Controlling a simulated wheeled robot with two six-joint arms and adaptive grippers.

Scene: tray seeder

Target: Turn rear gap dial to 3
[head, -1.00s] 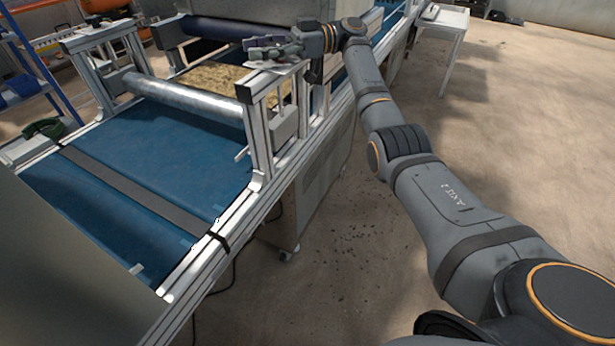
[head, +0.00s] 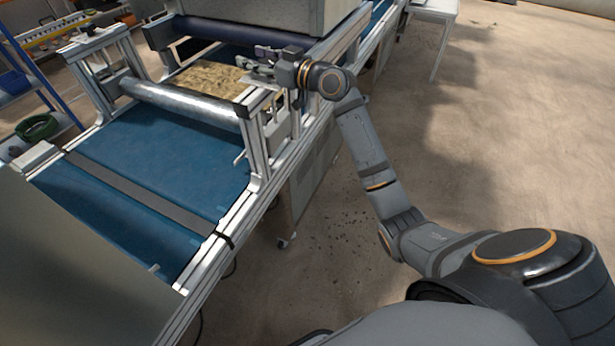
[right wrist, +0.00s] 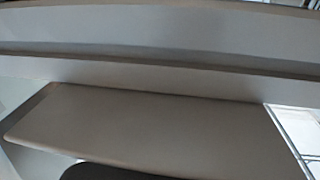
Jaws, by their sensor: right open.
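I cannot make out the rear gap dial in either view. The machine's near silver roller (head: 180,103) lies across the blue belt, between aluminium posts. Behind it a dark roller (head: 240,37) runs across under a large grey housing (head: 270,12). My right gripper (head: 250,60) is open and its fingers point left, above the right side of the frame, beside the brown-filled tray. My left gripper is not in view.
The brown-filled tray (head: 207,82) lies on the belt beyond the silver roller. A white table (head: 434,14) is at the back right. The floor at right is clear.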

